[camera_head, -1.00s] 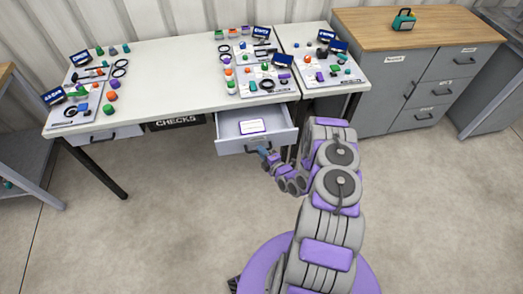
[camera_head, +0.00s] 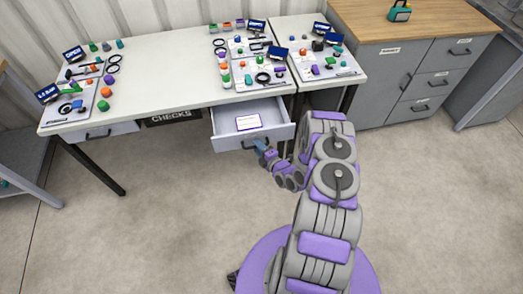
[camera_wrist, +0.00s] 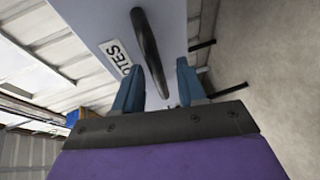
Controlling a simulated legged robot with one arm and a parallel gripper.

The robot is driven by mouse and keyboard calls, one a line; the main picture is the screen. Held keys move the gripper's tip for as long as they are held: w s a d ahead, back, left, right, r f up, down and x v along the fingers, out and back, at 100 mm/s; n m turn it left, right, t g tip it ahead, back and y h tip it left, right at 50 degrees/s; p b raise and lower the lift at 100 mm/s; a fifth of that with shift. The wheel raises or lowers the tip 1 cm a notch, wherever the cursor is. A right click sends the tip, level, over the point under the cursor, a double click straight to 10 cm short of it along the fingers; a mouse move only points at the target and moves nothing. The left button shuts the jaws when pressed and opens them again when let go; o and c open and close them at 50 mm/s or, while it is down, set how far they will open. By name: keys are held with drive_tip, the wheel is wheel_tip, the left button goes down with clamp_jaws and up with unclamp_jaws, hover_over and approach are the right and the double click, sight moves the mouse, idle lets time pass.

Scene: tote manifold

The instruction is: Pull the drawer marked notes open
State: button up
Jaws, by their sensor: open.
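The drawer marked notes (camera_head: 275,133) stands pulled out from under the white table, with a white, purple-edged card (camera_head: 248,122) lying inside. Its dark bar handle (camera_head: 228,150) is on the light front panel. My gripper (camera_head: 258,143) is at the right part of the handle. In the wrist view its two blue fingers (camera_wrist: 160,68) are apart, one on each side of the handle's near end, with gaps visible. Whether either finger touches the bar is unclear.
The white table (camera_head: 160,65) carries boards with small coloured items. A plate reading "CHECKS" (camera_head: 172,117) and another closed drawer (camera_head: 110,130) are left of the open one. A grey cabinet (camera_head: 385,85) stands at right. The floor in front (camera_head: 150,220) is clear.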

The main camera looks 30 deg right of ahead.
drive_tip(key=p+v, duration=0.1)
drive_tip(key=v, duration=1.6)
drive_tip(key=shift+s, duration=0.2)
drive_tip(key=shift+d+f, duration=0.1)
